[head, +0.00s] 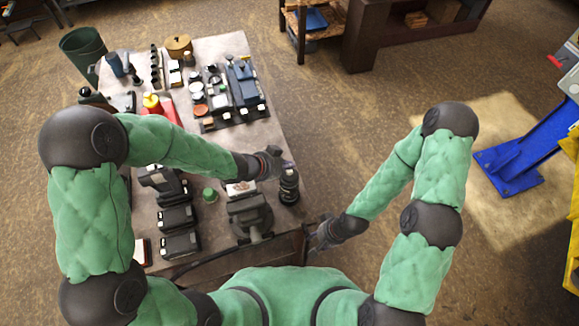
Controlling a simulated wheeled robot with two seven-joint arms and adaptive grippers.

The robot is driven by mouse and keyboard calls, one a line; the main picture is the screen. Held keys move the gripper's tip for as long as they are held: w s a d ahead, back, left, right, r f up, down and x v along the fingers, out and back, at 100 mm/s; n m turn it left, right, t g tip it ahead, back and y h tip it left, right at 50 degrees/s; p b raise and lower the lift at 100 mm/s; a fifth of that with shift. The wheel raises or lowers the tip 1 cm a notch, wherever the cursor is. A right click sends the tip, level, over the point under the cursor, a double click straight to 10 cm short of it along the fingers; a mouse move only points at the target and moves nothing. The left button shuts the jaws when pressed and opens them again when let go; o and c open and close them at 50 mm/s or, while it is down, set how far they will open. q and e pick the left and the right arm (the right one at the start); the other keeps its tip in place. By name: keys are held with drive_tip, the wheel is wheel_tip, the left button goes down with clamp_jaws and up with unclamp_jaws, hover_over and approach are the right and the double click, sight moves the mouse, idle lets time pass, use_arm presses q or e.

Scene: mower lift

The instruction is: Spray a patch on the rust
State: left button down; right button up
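My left gripper (276,162) is over the right edge of the workbench, just above a dark cylindrical can (288,188). The can stands near the bench's front right corner; whether the gripper touches it is unclear. The gripper's fingers are too small to tell open from shut. My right gripper (318,238) hangs low beside the front right corner of the bench; its fingers are also unclear. A blue and yellow lift (520,155) stands at the far right, partly cut off by the picture edge. No rust patch can be made out.
The workbench (268,125) holds a vise (250,216), a green-capped jar (209,195), black battery-like units (176,218), a blue-topped organizer (241,85) and a red container (160,106). A green bin (83,52) stands back left. Floor between bench and lift is clear.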

sight(287, 172)
use_arm(q)
drive_tip(key=shift+r+p, duration=1.85)
drive_tip(key=shift+r, duration=0.55)
use_arm(e)
wheel_tip(287, 172, up, 4)
drive_tip(key=shift+r, duration=0.1)
use_arm(q)
drive_tip(key=shift+f, duration=0.1)
use_arm(e)
clamp_jaws()
